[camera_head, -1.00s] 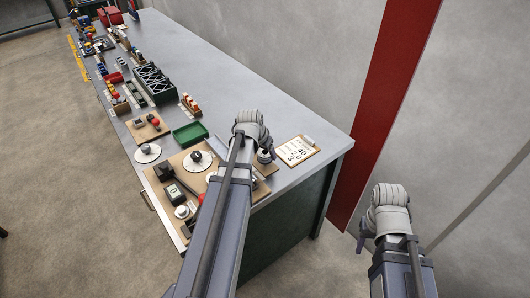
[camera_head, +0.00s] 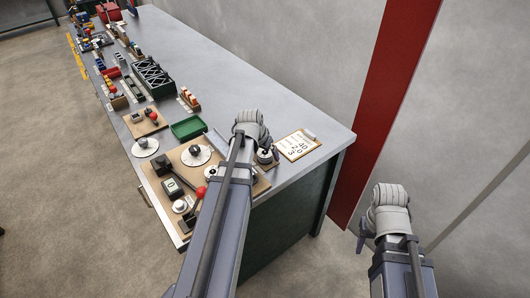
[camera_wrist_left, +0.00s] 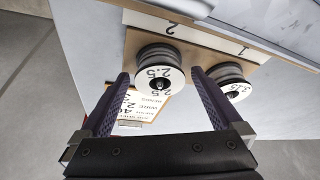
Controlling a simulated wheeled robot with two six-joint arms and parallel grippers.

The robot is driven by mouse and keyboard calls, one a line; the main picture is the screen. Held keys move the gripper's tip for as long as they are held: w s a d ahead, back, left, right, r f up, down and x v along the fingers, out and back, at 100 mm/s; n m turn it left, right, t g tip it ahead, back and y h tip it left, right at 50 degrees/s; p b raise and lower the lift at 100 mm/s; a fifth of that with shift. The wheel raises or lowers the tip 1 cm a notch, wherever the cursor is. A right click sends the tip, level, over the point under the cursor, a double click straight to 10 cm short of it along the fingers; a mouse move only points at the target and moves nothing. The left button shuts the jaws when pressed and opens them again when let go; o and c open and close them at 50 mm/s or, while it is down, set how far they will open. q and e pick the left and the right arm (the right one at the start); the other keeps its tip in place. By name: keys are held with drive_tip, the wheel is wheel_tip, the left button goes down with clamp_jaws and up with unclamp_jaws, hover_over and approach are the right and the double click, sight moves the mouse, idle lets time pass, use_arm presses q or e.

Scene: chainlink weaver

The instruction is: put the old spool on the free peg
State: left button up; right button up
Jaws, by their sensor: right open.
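In the left wrist view a grey spool with a white face marked 2.5 (camera_wrist_left: 160,78) stands on a brown board by a label 2. A second spool, marked 3.15 (camera_wrist_left: 233,83), stands to its right by a label 1. My left gripper (camera_wrist_left: 160,82) is open, with its two fingers on either side of the 2.5 spool and gaps showing. In the head view my left gripper (camera_head: 265,143) is over the bench's near end, partly hiding a spool (camera_head: 265,156). I cannot tell which spool is the old one; no bare peg is clear. My right gripper (camera_head: 363,236) hangs open off the bench.
A clipboard card (camera_head: 297,146) lies at the bench's right edge. A green tray (camera_head: 188,129), a white disc with a knob (camera_head: 145,147) and a red-balled lever (camera_head: 200,191) are left of my left arm. The grey bench top (camera_head: 215,80) is clear towards the wall.

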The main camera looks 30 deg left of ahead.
use_arm(q)
drive_tip(key=p+v, duration=0.7)
drive_tip(key=v, duration=0.1)
idle(0.4)
drive_tip(key=shift+f, duration=0.1)
idle(0.4)
drive_tip(key=s+d+m+g, duration=0.1)
drive_tip(key=s+d, duration=0.3)
drive_tip(key=d, duration=0.6)
drive_tip(key=s+d+f+m+g+y, duration=0.1)
drive_tip(key=s+d, duration=0.4)
drive_tip(key=d, duration=0.5)
drive_tip(key=s+d+m+g, duration=0.1)
drive_tip(key=s+d+g, duration=0.2)
drive_tip(key=d, duration=0.7)
drive_tip(key=shift+s+d+f+m, duration=0.3)
drive_tip(key=shift+s+m, duration=0.1)
drive_tip(key=shift+s, duration=0.3)
